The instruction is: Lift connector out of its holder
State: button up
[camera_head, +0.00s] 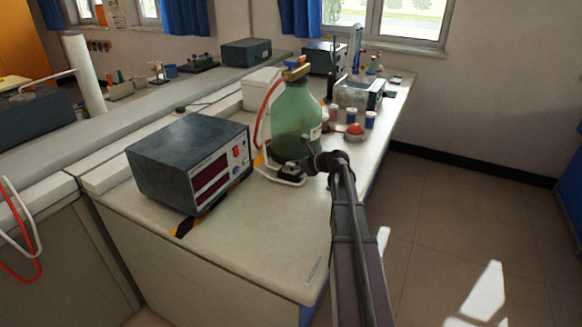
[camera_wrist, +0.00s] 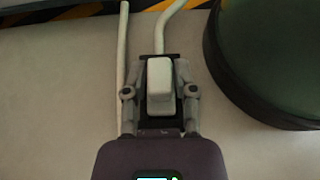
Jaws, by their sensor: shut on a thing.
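In the wrist view, a pale, rounded block, apparently the connector (camera_wrist: 159,78), sits between the two grey fingers of my gripper (camera_wrist: 160,88), which are shut on it. A black piece, apparently its holder (camera_wrist: 160,132), shows around and below the block. Whether the two are touching or apart I cannot tell. A pale cable (camera_wrist: 160,35) runs up from behind the block. In the head view, my gripper (camera_head: 306,168) is low over the bench beside the green bottle, at a small dark piece (camera_head: 289,172); the connector is not clear there.
The large green bottle (camera_head: 296,120) stands close by; its dark base (camera_wrist: 250,95) is right of my gripper in the wrist view. A boxy instrument (camera_head: 190,162) with red displays stands left. A red-topped item (camera_head: 355,131) and small jars are behind. The front bench top (camera_head: 255,240) is clear.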

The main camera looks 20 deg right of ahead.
notch_tip(320, 180, up, 3)
jog(key=shift+f+p, duration=0.15)
jog(key=shift+p, duration=0.85)
jog(key=s+d, duration=0.3)
jog(key=s, duration=0.1)
jog(key=s+d, duration=0.2)
jog(key=s, duration=0.3)
jog(key=s+d+p, duration=0.1)
jog(key=s+d, duration=0.2)
jog(key=s, duration=0.1)
jog(key=shift+s+d+r, duration=0.25)
jog(key=shift+d+r, duration=0.1)
jog(key=shift+r, duration=0.05)
